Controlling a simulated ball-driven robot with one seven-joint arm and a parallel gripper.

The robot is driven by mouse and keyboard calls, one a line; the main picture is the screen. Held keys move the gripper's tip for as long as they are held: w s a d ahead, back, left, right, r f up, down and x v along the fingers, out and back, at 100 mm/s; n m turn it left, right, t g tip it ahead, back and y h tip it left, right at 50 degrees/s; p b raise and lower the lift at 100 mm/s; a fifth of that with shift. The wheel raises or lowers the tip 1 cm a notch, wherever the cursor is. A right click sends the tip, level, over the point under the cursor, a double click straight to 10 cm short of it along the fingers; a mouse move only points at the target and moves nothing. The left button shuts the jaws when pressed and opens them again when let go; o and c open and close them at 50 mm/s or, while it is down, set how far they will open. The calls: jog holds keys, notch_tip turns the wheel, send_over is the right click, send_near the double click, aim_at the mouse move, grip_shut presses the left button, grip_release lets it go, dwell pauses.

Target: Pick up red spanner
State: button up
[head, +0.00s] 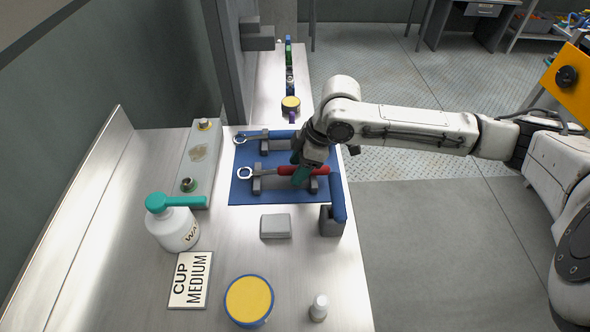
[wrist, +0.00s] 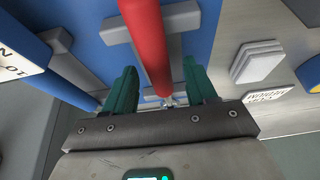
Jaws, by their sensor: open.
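The red spanner (head: 302,170) lies across grey rests on a blue mat (head: 238,192), with its ring end to the left and its red handle to the right. In the wrist view its red handle (wrist: 148,40) runs between the two green fingers. My gripper (head: 300,172) is over the handle in the head view. It also shows in the wrist view (wrist: 160,88), open, with a finger on each side of the handle and gaps between. A blue spanner (head: 272,135) lies on rests farther back, its right end hidden by my arm.
A blue-topped grey holder (head: 338,205) stands at the mat's right edge. A control box (head: 200,150) is at left.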

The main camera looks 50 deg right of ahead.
jog(key=shift+f, duration=0.2)
dwell(0.4)
grip_shut()
dwell(0.3)
